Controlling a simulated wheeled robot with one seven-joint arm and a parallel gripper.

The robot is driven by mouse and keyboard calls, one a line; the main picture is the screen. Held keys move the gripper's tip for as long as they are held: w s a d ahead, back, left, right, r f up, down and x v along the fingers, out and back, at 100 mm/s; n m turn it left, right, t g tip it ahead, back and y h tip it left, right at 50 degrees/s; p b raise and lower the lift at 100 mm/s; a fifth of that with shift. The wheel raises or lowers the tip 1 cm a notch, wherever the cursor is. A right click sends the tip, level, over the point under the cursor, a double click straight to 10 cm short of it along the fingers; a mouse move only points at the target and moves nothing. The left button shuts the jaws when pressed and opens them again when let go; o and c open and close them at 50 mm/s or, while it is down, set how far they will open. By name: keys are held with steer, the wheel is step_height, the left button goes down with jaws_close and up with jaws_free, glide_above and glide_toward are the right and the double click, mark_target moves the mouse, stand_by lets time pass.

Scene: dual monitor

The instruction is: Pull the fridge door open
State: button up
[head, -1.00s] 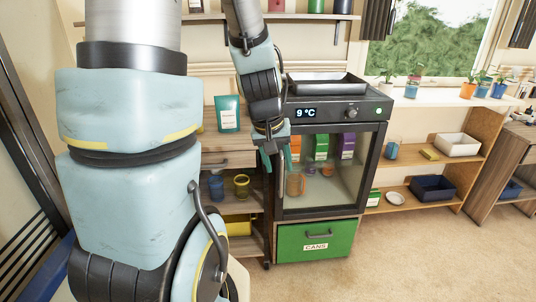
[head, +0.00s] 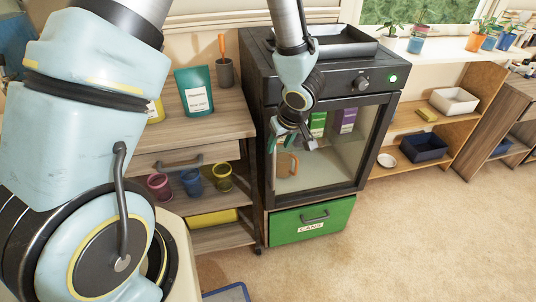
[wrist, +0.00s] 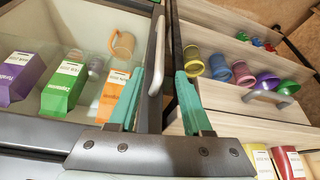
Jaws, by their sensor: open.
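The fridge (head: 262,85) is a black box with a framed glass door (head: 352,150), which looks shut. In the wrist view, the door's pale bar handle (wrist: 156,60) runs along the frame edge beside the cabinet. My gripper (head: 291,146) is at the door's left side in the head view and hides part of it. Its teal fingers (wrist: 160,78) are apart, with the handle between them in the picture. I cannot tell whether either finger touches the handle. Cartons (wrist: 65,88) and an orange mug (wrist: 122,46) show through the glass.
A green drawer (head: 283,228) marked CANS is below the fridge door. A wooden cabinet (head: 225,115) with a drawer and mugs stands close on the left. Open shelves (head: 450,133) with boxes are on the right.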

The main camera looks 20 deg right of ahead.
mark_target(275, 155)
steer(key=b+x, duration=0.2)
steer(key=x, duration=0.7)
steer(key=shift+f, duration=0.1)
jaws_close()
stand_by(1.2)
